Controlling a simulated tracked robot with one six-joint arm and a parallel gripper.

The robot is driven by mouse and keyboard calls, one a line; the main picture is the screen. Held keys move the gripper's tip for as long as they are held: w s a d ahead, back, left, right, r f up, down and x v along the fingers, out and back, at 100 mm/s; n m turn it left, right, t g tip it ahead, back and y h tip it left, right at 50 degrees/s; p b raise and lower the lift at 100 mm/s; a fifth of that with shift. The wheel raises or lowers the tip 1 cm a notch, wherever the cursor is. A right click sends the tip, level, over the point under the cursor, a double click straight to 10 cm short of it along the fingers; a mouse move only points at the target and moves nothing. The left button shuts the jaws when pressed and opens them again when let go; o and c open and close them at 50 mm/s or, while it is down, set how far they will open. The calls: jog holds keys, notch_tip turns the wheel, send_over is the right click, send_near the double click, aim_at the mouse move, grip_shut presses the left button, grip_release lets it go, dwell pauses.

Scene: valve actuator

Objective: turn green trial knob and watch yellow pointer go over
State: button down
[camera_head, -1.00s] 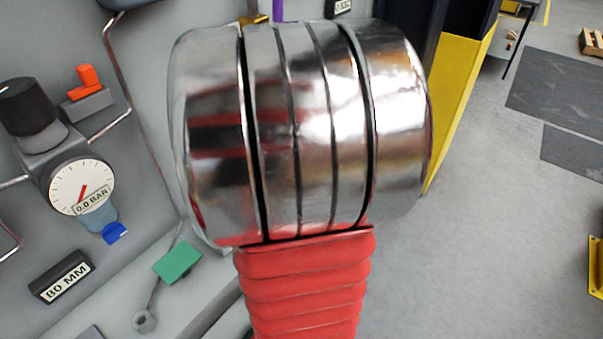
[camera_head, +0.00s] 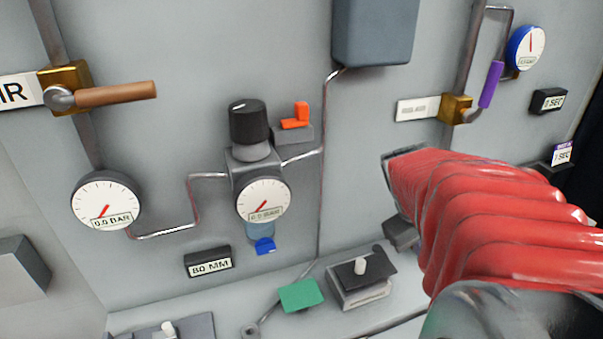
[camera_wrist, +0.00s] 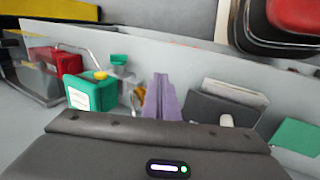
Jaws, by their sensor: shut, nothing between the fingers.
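A small green piece (camera_wrist: 119,61) with a narrower part below it stands behind a green can in the wrist view. I cannot tell whether it is the trial knob. A flat green plate (camera_head: 301,295) lies low on the ledge in the head view, and likely shows at the right of the wrist view (camera_wrist: 298,137). I make out no yellow pointer. My gripper (camera_wrist: 161,80) shows as pale purple fingers, shut and empty, above its dark body. It is apart from the green plate. In the head view my red arm sleeve hides it.
Gauges (camera_head: 106,200) and (camera_head: 263,205) read 0.0 BAR. A brass valve with a purple lever (camera_head: 491,84) is at upper right. A green can with yellow cap (camera_wrist: 92,92) stands beyond my gripper.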

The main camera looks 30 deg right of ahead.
jog(key=c, duration=2.3)
grip_release()
jog(key=shift+w+a, duration=0.15)
jog(key=shift+a, duration=0.1)
jog(key=shift+o, duration=1)
jog(key=w+a+t, duration=0.1)
jog(key=a, duration=0.3)
jog(key=w+a+r+t, duration=0.1)
jog(key=w+a, duration=0.1)
jog(key=a, duration=0.3)
jog(key=w+a+r+t+y, duration=0.1)
jog(key=w+a, duration=0.1)
jog(key=a, duration=0.3)
jog(key=shift+w+a+r+n+t, duration=0.1)
jog(key=shift+w+r+n+t, duration=0.1)
jog(key=shift+n+t, duration=0.15)
jog(key=s+a+r+n+t+y, duration=0.1)
jog(key=a+t+y, duration=0.1)
jog(key=a, duration=1.4)
jog(key=shift+s+r+t+y, duration=0.2)
jog(key=shift+t+y, duration=0.15)
jog(key=shift+y, duration=0.45)
jog(key=shift+a, duration=0.15)
